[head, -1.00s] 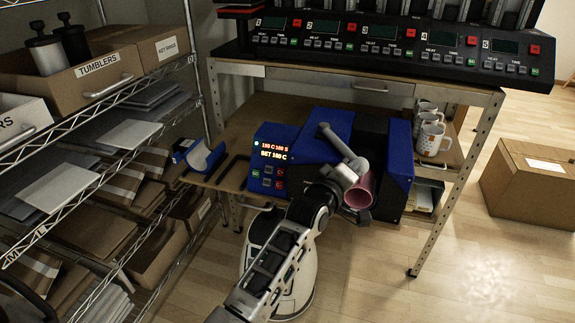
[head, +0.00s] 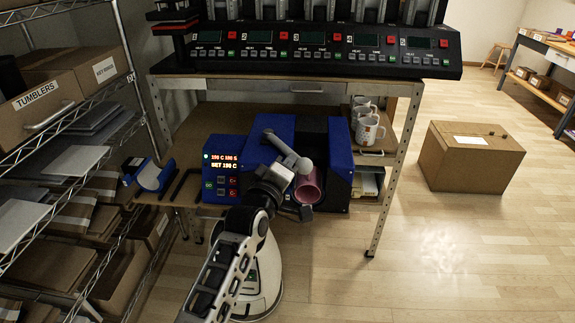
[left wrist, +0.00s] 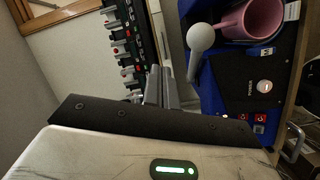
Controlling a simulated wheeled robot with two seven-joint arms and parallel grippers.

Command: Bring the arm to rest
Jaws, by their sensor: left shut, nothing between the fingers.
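The blue and black mug press (head: 262,150) stands on the lower wooden shelf of the bench. Its lit display reads 198 C on top and SET 198 C below. A pink mug (head: 310,190) sits in the press; it also shows in the left wrist view (left wrist: 255,18). The press's grey lever ends in a round knob (left wrist: 200,37). My left gripper (head: 300,211) is in front of the press, close to the mug and knob in the head view. In the left wrist view its fingers (left wrist: 158,88) are together and empty, apart from the knob. My right gripper is out of view.
White patterned mugs (head: 368,130) stand at the shelf's right end. A blue curved piece (head: 150,176) is at its left. A wire rack with boxes (head: 38,105) stands left. A row of control panels (head: 310,45) is above.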

